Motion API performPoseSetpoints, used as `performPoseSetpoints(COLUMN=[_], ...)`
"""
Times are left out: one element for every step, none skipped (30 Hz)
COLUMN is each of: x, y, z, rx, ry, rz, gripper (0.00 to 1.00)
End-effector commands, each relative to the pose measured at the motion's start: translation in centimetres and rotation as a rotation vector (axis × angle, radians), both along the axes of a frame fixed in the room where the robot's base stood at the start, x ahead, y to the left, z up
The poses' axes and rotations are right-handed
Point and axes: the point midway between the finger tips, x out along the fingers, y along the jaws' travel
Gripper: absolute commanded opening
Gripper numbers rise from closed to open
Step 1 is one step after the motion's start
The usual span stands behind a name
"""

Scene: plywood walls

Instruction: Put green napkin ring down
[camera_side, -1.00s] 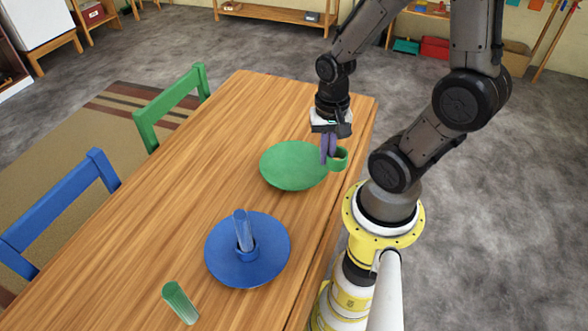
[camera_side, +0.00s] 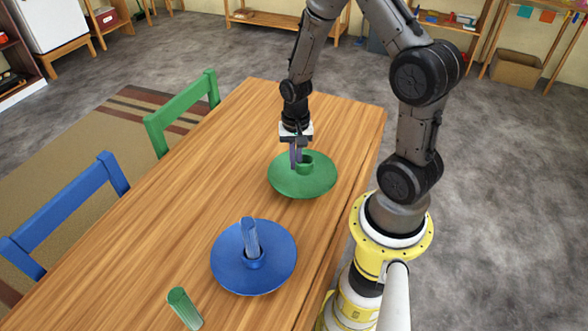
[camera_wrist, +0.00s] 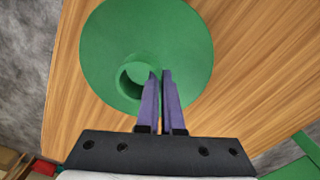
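The green napkin ring (camera_side: 306,167) is upright over the middle of the green plate (camera_side: 302,186) in the side view. In the wrist view the ring (camera_wrist: 124,88) appears over the lower part of the plate (camera_wrist: 150,30). My gripper (camera_side: 296,164) points down at the ring. Its purple fingers (camera_wrist: 160,74) are close together, with the ring's wall pinched between them: one finger inside the ring, one outside. Whether the ring's underside touches the plate I cannot tell.
A blue plate (camera_side: 228,272) nearer the front holds a blue ring (camera_side: 255,262) with a blue glass (camera_side: 250,236). A green chair (camera_side: 183,113) and blue chair (camera_side: 65,212) line the left side. The table's (camera_side: 200,180) left half is clear.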

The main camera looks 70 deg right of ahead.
Motion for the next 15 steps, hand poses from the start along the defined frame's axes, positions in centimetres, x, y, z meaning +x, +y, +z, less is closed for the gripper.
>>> performPoseSetpoints(x=[0.1,0.2,0.3,0.4,0.6,0.6,0.5,0.5,0.5,0.5,0.5,0.5,0.6,0.6,0.6], y=[-0.1,-0.1,-0.1,-0.2,-0.3,-0.3,-0.2,-0.2,-0.2,-0.2,-0.2,-0.2,-0.3,-0.3,-0.3], z=[-0.2,-0.3,-0.5,-0.7,-0.9,-1.4,-1.9,-2.3,-2.9,-3.3,-3.6,-3.8,-3.9,-3.9,-3.9], rx=[0.000,0.000,0.000,0.000,0.000,0.002,0.002,0.002,0.002,0.002,0.001,0.001,0.000,0.000,0.000], ry=[0.000,0.000,0.001,0.001,0.001,0.003,0.005,0.005,0.005,0.005,0.004,0.003,0.001,0.000,0.000], rz=[0.000,0.000,0.000,0.000,0.000,0.000,0.000,0.000,0.000,0.000,0.000,0.000,0.000,0.000,0.000], gripper=[0.00,0.00,0.00,0.00,0.00,0.00,0.00,0.00,0.00,0.00,0.00,0.00,0.00,0.00,0.00])
